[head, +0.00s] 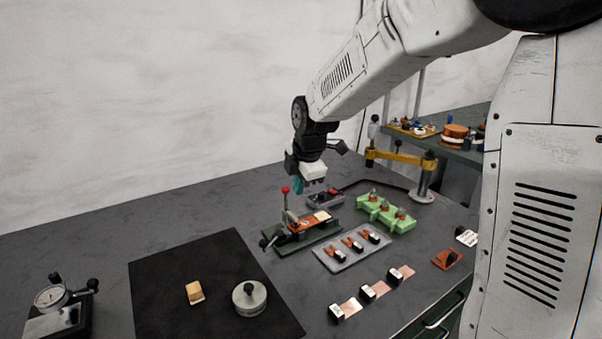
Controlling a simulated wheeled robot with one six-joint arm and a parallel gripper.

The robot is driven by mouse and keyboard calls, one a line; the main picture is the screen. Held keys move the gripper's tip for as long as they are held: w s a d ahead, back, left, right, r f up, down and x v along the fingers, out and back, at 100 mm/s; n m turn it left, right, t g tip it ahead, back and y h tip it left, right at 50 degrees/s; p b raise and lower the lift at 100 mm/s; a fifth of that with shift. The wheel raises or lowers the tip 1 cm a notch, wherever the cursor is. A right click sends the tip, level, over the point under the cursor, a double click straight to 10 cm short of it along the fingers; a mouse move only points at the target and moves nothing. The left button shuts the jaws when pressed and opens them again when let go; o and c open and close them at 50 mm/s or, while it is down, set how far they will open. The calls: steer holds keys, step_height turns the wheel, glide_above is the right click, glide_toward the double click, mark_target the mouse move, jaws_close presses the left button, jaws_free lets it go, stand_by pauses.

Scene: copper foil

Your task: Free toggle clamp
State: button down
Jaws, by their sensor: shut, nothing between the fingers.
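The toggle clamp (286,206) stands on a dark green base plate (318,238) in the middle of the bench. Its lever is upright and ends in a red knob (285,190). A copper-coloured piece with a pale block (322,215) lies on the plate beside the clamp. My gripper (303,185) is shut and empty, above and slightly right of the red knob in the picture. Its fingertips are small and partly hidden. I cannot tell their exact distance from the lever, but no contact shows.
A grey tray (342,266) with several orange-handled parts and a green holder (393,222) stand to the right. Copper strips (379,288) lie in front. A black mat (170,275) carries a wooden block and round weight. A yellow-armed stand (394,159) rises behind.

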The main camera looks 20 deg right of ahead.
mark_target(286, 199)
steer(key=w+f, duration=0.3)
steer(key=w, duration=0.1)
steer(key=shift+a+f, duration=0.25)
steer(key=shift+w, duration=0.55)
steer(key=shift+w, duration=0.15)
